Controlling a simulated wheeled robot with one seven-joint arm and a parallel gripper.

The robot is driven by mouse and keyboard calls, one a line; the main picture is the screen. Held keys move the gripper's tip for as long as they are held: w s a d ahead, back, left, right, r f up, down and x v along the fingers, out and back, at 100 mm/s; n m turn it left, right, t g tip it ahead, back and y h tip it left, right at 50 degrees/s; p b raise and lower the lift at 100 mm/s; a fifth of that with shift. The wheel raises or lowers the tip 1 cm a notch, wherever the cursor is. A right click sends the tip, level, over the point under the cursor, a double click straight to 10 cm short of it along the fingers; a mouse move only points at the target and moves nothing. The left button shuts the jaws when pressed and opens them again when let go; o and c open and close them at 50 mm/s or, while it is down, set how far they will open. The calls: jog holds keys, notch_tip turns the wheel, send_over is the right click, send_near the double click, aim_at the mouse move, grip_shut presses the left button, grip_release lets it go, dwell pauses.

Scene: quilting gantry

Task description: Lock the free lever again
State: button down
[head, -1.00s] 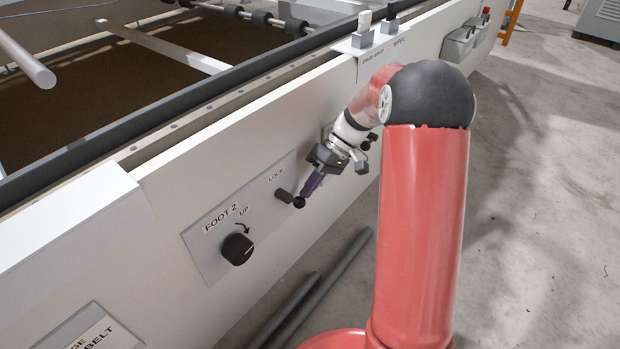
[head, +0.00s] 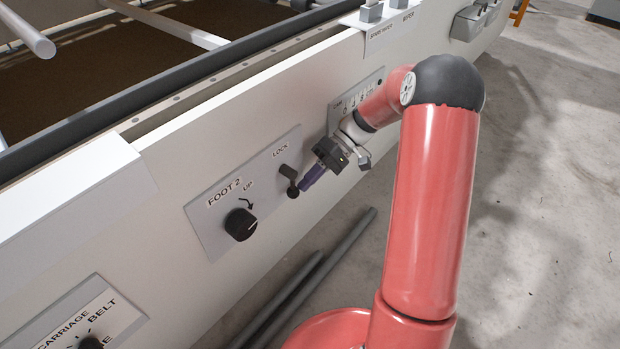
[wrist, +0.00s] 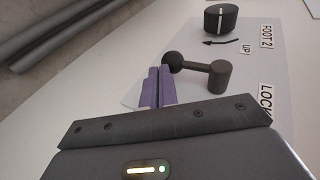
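The lock lever (head: 289,173) is a small black arm with a ball end, under the LOCK label on the grey FOOT 2 panel (head: 208,232). Its ball now hangs below its pivot. In the wrist view the lever's pivot (wrist: 219,77) is to the right and its ball (wrist: 174,61) is to the left. My gripper (head: 302,187) reaches in from the right with its purple fingers at the ball. In the wrist view my gripper (wrist: 160,69) has its fingers together, tips beside the ball; I cannot tell whether they touch it. Nothing shows between the fingers.
A black FOOT 2 knob (head: 240,224) with an UP arrow stands left of the lever. A panel with a number scale (head: 357,100) lies to the right, partly behind my arm. Grey bars (head: 310,283) lie on the floor below. Open floor is at right.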

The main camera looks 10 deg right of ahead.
jog(key=shift+s+a+f, duration=0.15)
jog(key=shift+a, duration=0.05)
dwell(0.3)
jog(key=p+v, duration=0.3)
jog(key=v, duration=0.5)
jog(key=shift+p, duration=0.3)
jog(key=shift+d, duration=0.1)
jog(key=s+a+r+m+t+h, duration=0.1)
jog(key=s+a+r+t+h, duration=0.1)
jog(key=s+r+h, duration=0.3)
jog(key=s+a+r+m+t+h, duration=0.1)
jog(key=s+a+r+m+h, duration=0.15)
jog(key=s+r, duration=0.4)
jog(key=s+r+m+t+h, duration=0.2)
jog(key=s+t, duration=0.5)
jog(key=s, duration=0.5)
notch_tip(320, 180, up, 2)
jog(key=shift+s+d+r+h, duration=0.1)
jog(key=shift+s+d+h, duration=0.2)
jog(key=shift+h, duration=0.35)
